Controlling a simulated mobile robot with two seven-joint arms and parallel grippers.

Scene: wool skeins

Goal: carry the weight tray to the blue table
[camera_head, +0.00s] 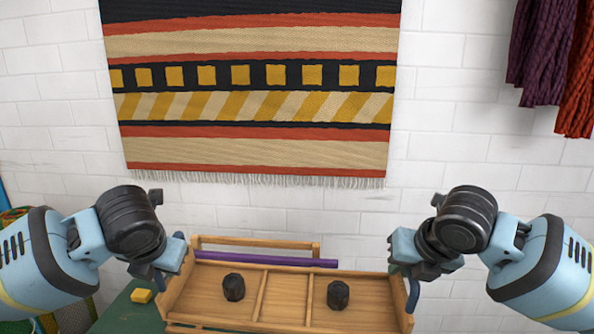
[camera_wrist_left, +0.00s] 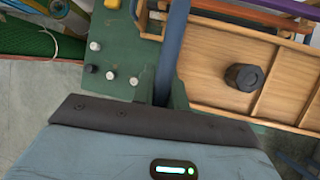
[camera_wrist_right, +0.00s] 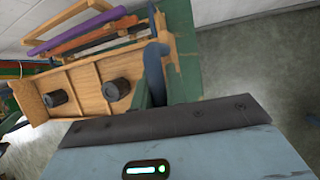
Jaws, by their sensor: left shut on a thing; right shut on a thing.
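The weight tray (camera_head: 285,320) is a long wooden tray with dividers, in front of me. It holds two dark weights: one in the left compartment (camera_head: 233,287) and one in the right compartment (camera_head: 338,294). My left gripper (camera_head: 162,270) is shut on the blue handle (camera_wrist_left: 171,50) at the tray's left end. My right gripper (camera_head: 408,268) is shut on the blue handle (camera_wrist_right: 154,70) at its right end. The tray looks about level. I cannot tell whether it touches the green table beneath. No blue table shows clearly.
A green table (camera_head: 125,316) shows beside and under the tray, with a yellow block (camera_head: 141,295) and several small knobs (camera_wrist_left: 111,75). A wooden frame with a purple rod (camera_head: 270,260) is behind the tray. A woven hanging (camera_head: 250,90) covers the white brick wall; dark wool (camera_head: 540,50) hangs right.

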